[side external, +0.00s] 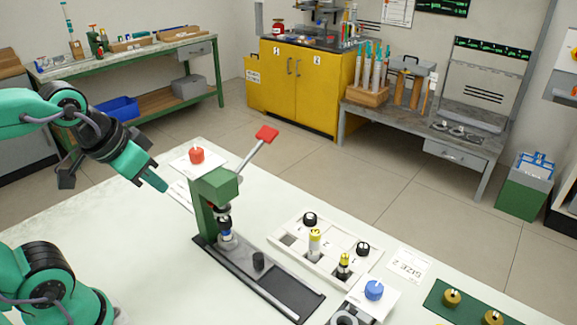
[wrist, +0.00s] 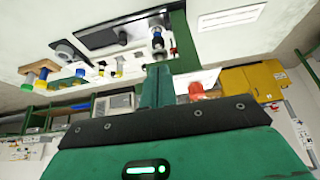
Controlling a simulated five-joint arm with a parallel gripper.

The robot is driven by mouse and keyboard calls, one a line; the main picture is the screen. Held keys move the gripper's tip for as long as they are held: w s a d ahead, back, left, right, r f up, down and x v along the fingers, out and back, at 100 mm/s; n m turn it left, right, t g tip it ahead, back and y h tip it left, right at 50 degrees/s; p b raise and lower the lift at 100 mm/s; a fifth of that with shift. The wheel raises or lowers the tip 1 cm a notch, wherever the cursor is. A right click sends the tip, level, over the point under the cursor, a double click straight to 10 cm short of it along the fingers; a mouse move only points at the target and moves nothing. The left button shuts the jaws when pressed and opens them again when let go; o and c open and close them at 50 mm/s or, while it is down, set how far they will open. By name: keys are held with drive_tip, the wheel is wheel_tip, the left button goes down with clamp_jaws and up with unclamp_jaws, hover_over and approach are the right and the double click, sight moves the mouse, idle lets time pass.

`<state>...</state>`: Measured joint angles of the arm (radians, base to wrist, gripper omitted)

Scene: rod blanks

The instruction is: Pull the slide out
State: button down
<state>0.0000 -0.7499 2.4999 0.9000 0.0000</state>
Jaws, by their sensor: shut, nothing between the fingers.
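A green press (side external: 212,196) with a red-tipped lever (side external: 266,134) stands on the white table. Its dark base (side external: 300,308) runs toward the front right. A grey slide (side external: 243,256) with a black knob (side external: 258,260) lies in that base, partly beneath the press head. A small part with a blue band (side external: 225,232) stands under the ram. The base also shows in the wrist view (wrist: 95,40). My gripper (side external: 162,186) is shut and empty, held in the air left of the press, clear of the knob. The wrist view shows its closed fingers (wrist: 157,82).
A white tray (side external: 330,262) with black-knobbed and yellow parts lies right of the press. A red button (side external: 196,155) stands behind the press and a blue button (side external: 374,290) at the front right. A green board (side external: 470,308) with brass knobs is further right. Bare table lies left of the press.

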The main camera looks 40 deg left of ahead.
idle(0.4)
drive_tip(key=c, duration=1.4)
unclamp_jaws()
drive_tip(key=shift+r, duration=0.25)
drive_tip(key=shift+o, duration=0.8)
drive_tip(key=shift+r, duration=0.35)
wheel_tip(320, 180, up, 4)
drive_tip(key=n+g, duration=0.4)
drive_tip(key=g, duration=0.2)
hover_over(257, 256)
wheel_tip(257, 256, down, 19)
drive_tip(key=shift+f, duration=0.2)
drive_tip(key=shift+f, duration=3.9)
